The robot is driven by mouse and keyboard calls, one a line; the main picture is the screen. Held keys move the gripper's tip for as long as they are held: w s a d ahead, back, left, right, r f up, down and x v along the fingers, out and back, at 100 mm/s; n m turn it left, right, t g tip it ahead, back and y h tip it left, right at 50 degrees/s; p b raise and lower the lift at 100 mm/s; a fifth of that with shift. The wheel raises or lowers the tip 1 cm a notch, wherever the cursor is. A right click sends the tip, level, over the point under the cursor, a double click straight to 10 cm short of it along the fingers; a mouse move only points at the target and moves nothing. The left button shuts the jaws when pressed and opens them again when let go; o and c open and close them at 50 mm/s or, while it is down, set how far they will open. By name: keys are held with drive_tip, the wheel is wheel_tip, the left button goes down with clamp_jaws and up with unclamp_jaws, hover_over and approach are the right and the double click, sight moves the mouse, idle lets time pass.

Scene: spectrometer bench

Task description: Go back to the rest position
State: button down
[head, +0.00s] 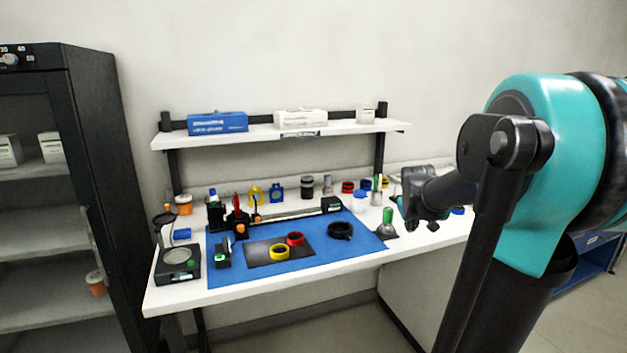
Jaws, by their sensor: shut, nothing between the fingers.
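My gripper (408,218) is at the end of my teal and dark arm, which comes in from the right. It is shut and holds nothing. It hangs over the right part of the white bench (419,239), just right of a green-topped item on a grey base (387,228). Its fingers are small and dark in this view, and my arm hides part of the bench's right end.
A blue mat (310,266) bears a dark plate with yellow (279,253) and red (295,239) rings, a black ring (340,231) and a rail setup. A shelf (280,131) with boxes stands above. A dark cabinet (95,120) is at left.

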drive_tip(key=s+a+f+m+g+y, duration=0.1)
drive_tip(key=s+a+f, duration=0.4)
drive_tip(key=s+f, duration=0.3)
drive_tip(key=s+a+f+g+y, duration=0.1)
drive_tip(key=s+a+f, duration=0.5)
drive_tip(key=s, duration=1)
wheel_tip(320, 180, down, 2)
drive_tip(key=shift+s+f+m+g+y, duration=0.25)
drive_tip(key=shift+s+m+g+y, duration=0.05)
drive_tip(key=shift+s+m, duration=0.1)
drive_tip(key=shift+w+d, duration=0.1)
drive_tip(key=shift+d, duration=0.05)
idle(1.0)
